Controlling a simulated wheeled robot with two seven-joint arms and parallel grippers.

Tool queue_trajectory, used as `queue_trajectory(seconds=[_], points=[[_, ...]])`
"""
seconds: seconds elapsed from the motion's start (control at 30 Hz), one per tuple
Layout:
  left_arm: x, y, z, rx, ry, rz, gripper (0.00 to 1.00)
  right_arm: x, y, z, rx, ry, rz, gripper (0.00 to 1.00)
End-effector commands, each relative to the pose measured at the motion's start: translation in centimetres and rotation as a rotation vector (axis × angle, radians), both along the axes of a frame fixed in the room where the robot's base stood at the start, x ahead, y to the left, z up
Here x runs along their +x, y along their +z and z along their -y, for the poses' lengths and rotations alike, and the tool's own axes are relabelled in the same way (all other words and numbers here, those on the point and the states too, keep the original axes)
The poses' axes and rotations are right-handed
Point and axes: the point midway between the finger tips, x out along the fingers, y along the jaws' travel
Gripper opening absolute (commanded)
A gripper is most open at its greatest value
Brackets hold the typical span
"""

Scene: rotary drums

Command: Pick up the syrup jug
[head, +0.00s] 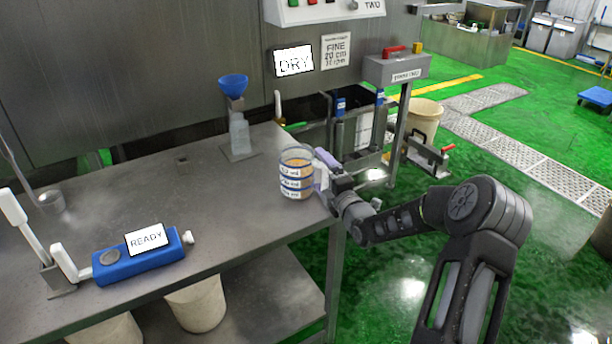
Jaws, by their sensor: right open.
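The syrup jug (297,171) is a clear measuring jug with blue marked bands and amber contents. It stands upright at the right end of the steel table (225,215). My right gripper (326,172) is at the jug's right side, by its handle, with the jaws open. I cannot tell whether the fingers are around the handle or touching it. My left gripper is not in view.
A blue device with a READY sign (147,239) and a white lever lies on the table's left part. A blue funnel over a bottle (239,135) stands behind the jug. The middle of the table is clear. A beige bucket (424,118) stands beyond.

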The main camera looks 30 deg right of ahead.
Motion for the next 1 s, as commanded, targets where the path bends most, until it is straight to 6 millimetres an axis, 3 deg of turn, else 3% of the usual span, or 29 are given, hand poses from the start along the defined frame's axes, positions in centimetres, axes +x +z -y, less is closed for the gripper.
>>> queue_trajectory(seconds=[0.47,1.0], points=[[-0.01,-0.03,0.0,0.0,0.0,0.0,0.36,-0.05,0.0,-0.02,0.0,0.0,0.0,1.0],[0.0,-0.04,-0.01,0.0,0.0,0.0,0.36,-0.06,-0.02,-0.02,0.0,0.0,0.0,0.56]])
